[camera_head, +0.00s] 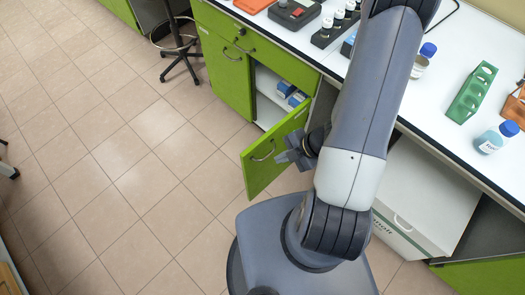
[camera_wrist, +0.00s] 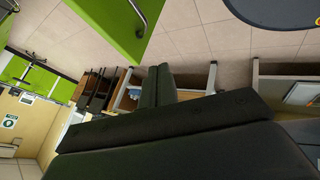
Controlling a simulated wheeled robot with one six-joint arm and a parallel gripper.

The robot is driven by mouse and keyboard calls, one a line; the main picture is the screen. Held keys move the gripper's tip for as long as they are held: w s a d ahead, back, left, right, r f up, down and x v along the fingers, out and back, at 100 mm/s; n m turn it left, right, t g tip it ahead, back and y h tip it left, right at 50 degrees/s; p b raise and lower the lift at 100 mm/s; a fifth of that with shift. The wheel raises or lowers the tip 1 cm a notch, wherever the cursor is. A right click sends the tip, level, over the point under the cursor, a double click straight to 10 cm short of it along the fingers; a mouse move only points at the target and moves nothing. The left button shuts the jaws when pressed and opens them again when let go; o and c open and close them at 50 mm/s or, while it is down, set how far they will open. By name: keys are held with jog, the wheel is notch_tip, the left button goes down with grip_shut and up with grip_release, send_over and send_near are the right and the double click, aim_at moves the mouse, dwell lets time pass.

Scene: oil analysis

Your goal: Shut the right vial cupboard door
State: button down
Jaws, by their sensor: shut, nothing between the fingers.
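The green right cupboard door (camera_head: 257,172) stands swung open beneath the bench, its outer face and curved handle toward me. Inside the opening, blue-and-white items (camera_head: 285,89) sit on a white shelf. My gripper (camera_head: 283,158) is shut and empty, in front of the outer face, to the right of the handle (camera_head: 263,153). Whether it touches the door is unclear. In the wrist view, the dark shut fingers (camera_wrist: 160,82) point away from the camera, and a green panel with a bar handle (camera_wrist: 118,22) shows above them.
The left cupboard door (camera_head: 225,75) is shut. A stool (camera_head: 178,45) stands at the upper left. The bench top (camera_head: 435,95) holds vials, a green rack (camera_head: 472,92) and instruments. A white box (camera_head: 415,195) stands under the bench at right. Tiled floor lies open at left.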

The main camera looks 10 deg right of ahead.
aim_at(258, 159)
jog(key=x, duration=0.3)
jog(key=w+b+x, duration=0.1)
jog(key=x, duration=0.3)
jog(key=w+r+b+x, duration=0.1)
jog(key=x, duration=0.2)
jog(key=shift+w+a+f, duration=0.15)
jog(key=shift+w+a, duration=0.05)
jog(key=shift+a, duration=0.35)
jog(key=shift+w+a, duration=0.25)
jog(key=shift+w, duration=0.15)
